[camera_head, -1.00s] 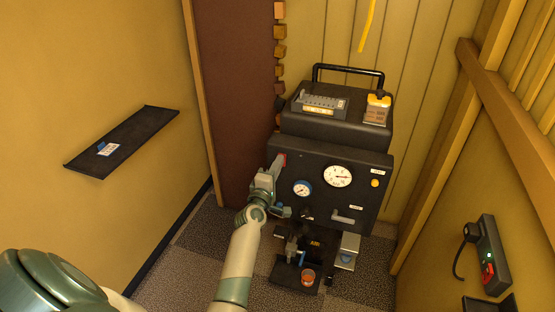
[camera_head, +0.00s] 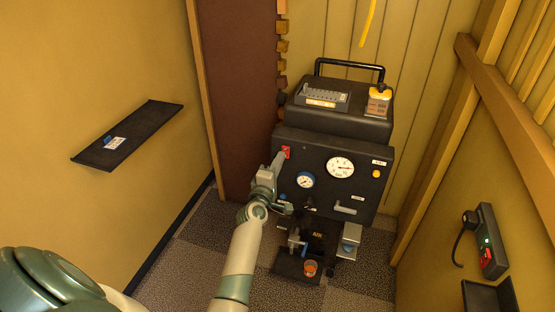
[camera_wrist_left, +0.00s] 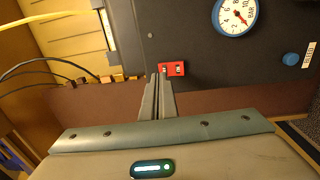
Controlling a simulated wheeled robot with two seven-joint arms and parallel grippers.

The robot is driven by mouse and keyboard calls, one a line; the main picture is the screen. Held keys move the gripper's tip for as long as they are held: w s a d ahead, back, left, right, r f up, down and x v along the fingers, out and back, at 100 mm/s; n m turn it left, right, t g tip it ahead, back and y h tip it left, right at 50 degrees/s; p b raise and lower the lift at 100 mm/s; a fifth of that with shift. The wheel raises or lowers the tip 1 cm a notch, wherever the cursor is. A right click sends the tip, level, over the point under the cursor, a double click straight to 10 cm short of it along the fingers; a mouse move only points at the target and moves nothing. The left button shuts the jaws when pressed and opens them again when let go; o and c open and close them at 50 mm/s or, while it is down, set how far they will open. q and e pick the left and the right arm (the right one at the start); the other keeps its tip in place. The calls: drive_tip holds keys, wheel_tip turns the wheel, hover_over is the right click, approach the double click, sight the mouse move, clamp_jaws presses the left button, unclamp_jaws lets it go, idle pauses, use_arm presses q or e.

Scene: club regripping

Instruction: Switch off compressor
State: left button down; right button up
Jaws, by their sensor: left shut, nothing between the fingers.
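The compressor (camera_head: 300,192) is a black panelled unit against the back wall, with gauges on its front. Its small red switch (camera_head: 286,152) is at the panel's upper left. In the left wrist view the red switch (camera_wrist_left: 177,68) shows two small pale marks; I cannot tell its on or off position. My left gripper (camera_head: 279,158) is shut and empty, its fingertips right by the switch's left side. In the left wrist view the closed fingertips (camera_wrist_left: 161,76) overlap or adjoin the switch's edge; contact is unclear. My right gripper is not in view.
A pressure gauge (camera_wrist_left: 237,14) and a blue knob (camera_wrist_left: 291,59) sit beside the switch. A wall box (camera_head: 489,242) with a green light and red rocker is on the right wall. A dark shelf (camera_head: 128,135) is on the left wall.

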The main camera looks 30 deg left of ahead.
use_arm(q)
drive_tip(key=r+b+v, duration=0.1)
drive_tip(key=v, duration=0.9)
drive_tip(key=shift+s+r, duration=0.3)
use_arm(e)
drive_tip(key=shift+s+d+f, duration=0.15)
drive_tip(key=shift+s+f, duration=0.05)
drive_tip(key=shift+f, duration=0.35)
use_arm(q)
drive_tip(key=shift+d, duration=0.1)
